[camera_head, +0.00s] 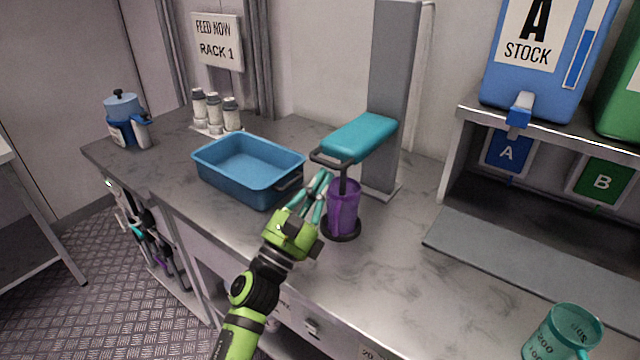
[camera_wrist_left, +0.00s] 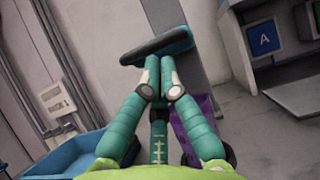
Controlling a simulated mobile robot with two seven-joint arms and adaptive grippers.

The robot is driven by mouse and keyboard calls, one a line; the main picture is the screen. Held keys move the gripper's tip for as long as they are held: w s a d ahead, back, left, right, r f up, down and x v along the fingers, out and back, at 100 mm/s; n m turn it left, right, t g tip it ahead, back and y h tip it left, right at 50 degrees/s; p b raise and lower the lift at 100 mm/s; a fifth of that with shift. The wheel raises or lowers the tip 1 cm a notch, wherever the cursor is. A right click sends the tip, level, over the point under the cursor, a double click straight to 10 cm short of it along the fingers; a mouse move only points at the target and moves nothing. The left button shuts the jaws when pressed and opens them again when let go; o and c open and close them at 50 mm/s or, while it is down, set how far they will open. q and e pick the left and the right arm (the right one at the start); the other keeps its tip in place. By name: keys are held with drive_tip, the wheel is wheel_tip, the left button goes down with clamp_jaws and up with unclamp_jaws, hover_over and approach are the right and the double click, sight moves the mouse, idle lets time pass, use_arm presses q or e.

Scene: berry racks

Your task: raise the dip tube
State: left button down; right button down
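The dip tube (camera_head: 343,182) is a dark upright rod with a flat dark loop handle (camera_head: 326,160) on top. It stands under the teal arm (camera_head: 360,138) of a grey column, its lower part inside a purple cup (camera_head: 345,213) on a dark round base. The handle also shows in the left wrist view (camera_wrist_left: 140,52). My left gripper (camera_head: 325,178) is just left of the rod, below the handle. In the left wrist view, its teal fingers (camera_wrist_left: 159,66) converge at the handle's underside. Whether they grip it is unclear. My right gripper is out of view.
A blue tub (camera_head: 214,184) stands left of the cup, with several white bottles (camera_head: 215,112) and a blue lidded pot (camera_head: 123,112) behind. A shelf with a blue stock container (camera_head: 530,100) is at right. A teal cup (camera_head: 562,335) stands front right. Bare counter lies between.

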use_arm(q)
wheel_tip(320, 180, up, 17)
drive_tip(key=p, duration=1)
drive_tip(key=shift+p, duration=0.3)
drive_tip(key=shift+f, duration=0.1)
